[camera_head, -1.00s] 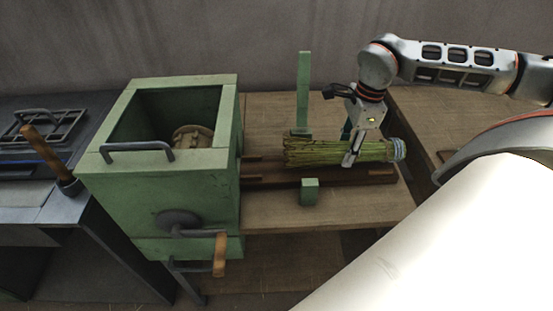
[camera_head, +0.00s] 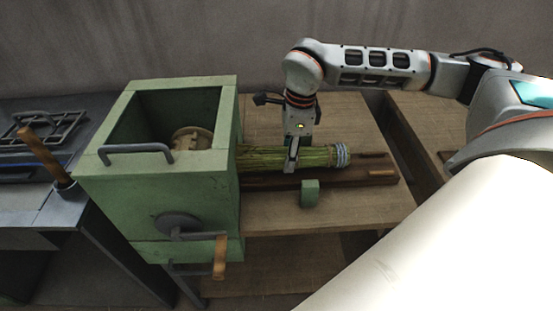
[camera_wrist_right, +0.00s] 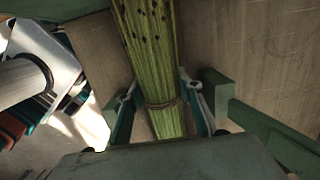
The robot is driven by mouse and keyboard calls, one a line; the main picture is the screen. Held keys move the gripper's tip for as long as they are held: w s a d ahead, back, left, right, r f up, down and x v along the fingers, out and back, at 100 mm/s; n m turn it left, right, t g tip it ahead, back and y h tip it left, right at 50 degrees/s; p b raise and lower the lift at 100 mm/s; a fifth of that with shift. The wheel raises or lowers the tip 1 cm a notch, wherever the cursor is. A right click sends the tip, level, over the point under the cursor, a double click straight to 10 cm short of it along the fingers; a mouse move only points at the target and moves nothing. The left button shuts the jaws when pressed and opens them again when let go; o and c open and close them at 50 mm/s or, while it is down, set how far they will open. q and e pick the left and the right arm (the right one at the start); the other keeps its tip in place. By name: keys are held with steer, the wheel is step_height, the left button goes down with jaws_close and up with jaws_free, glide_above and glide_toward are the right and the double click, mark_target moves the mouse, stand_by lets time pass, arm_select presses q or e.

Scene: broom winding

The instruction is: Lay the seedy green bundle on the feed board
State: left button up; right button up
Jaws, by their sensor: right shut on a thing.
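The green bundle (camera_head: 318,156) lies lengthwise over the dark wooden feed board (camera_head: 375,172), with its blue-and-white tied end to the right. Its left end reaches the side of the green box and is hidden there. My right gripper (camera_head: 291,168) is shut around the bundle from above. In the right wrist view the bundle (camera_wrist_right: 152,45) runs between the two fingers (camera_wrist_right: 165,112), with dark seed specks on its far part and a tie band near the fingers. I cannot tell whether the bundle touches the board. My left gripper is not in view.
The green box (camera_head: 150,205) with an open top, a round part (camera_head: 192,138) inside and a crank with a wooden handle (camera_head: 220,256) stands at the left. A small green block (camera_head: 309,193) stands at the board's front. The table front (camera_head: 350,211) is clear.

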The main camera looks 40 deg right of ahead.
mark_target(276, 151)
steer(key=shift+w+a, duration=0.3)
steer(key=shift+a, duration=0.15)
steer(key=shift+w+a+f, duration=0.1)
steer(key=shift+w+a, duration=0.2)
steer(key=shift+a, duration=0.25)
steer(key=shift+w+a+f, duration=0.1)
steer(key=shift+w+a, duration=0.2)
steer(key=shift+a, duration=0.2)
steer(key=shift+f, duration=0.5)
steer(key=shift+d, duration=0.15)
steer(key=shift+f, duration=0.1)
steer(key=shift+f, duration=0.15)
steer(key=o, duration=1.1)
